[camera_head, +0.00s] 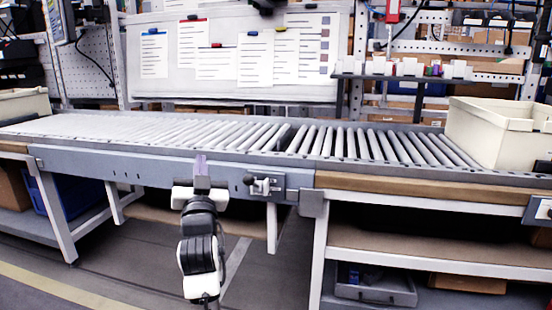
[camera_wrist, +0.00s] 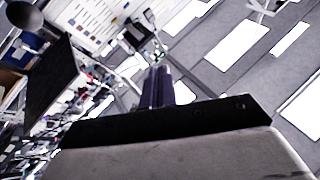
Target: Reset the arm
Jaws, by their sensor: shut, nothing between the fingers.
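My gripper (camera_head: 201,160) is in the lower left-middle of the head view, in front of the side rail of the roller conveyor (camera_head: 330,143). Its fingers point up, are shut together and hold nothing. My arm hangs folded below it, in front of the floor. In the wrist view the shut fingers (camera_wrist: 158,82) show at the middle, past the dark edge of the gripper body, with a tilted view of ceiling lights and a board beyond them.
A cream bin (camera_head: 475,135) stands at the conveyor's right end. A lever fitting (camera_head: 263,186) is on the rail just right of my gripper. A whiteboard (camera_head: 220,88) with papers stands behind. A grey tray (camera_head: 376,290) sits on the lower shelf. The rollers are clear.

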